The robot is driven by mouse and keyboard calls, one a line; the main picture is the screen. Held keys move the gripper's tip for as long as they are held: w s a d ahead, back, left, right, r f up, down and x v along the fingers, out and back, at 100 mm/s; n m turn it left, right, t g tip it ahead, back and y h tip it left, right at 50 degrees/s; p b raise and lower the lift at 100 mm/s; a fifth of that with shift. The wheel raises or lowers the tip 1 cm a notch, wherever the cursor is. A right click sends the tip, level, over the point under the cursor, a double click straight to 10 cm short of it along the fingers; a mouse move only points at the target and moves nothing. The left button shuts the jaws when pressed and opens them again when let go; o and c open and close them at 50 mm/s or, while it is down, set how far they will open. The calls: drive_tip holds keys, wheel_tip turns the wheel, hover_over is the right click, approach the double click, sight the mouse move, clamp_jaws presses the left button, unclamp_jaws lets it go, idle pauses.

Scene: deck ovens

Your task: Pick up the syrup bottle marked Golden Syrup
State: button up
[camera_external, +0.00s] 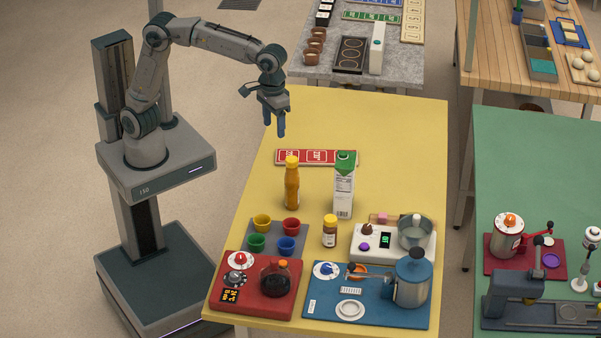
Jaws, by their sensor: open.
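A tall amber bottle with a yellow cap (292,187) stands upright on the yellow table (400,130), left of a carton; I cannot read any label on it. A smaller brown bottle with a yellow cap and pale label (330,231) stands nearer the front; its label is too small to read. I cannot tell for sure which is marked Golden Syrup. My gripper (275,130) is open and empty, fingers pointing down, above the left side of the table, higher than the bottles and apart from them.
A white carton with a green top (344,188) stands right of the tall bottle. A red sign board (318,157) lies behind. Coloured cups (262,222), a red unit (245,300), a blue unit (375,315) and a white scale (368,252) fill the front. The table's back is clear.

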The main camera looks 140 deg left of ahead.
sight(292, 159)
drive_tip(key=w+a+f+n, duration=0.1)
drive_tip(key=w+a+n, duration=0.1)
drive_tip(key=a, duration=0.3)
drive_tip(key=shift+n, duration=0.3)
drive_tip(key=f, duration=1.3)
drive_tip(key=shift+s+f+p, duration=0.25)
drive_tip(key=shift+f+p, duration=0.1)
clamp_jaws()
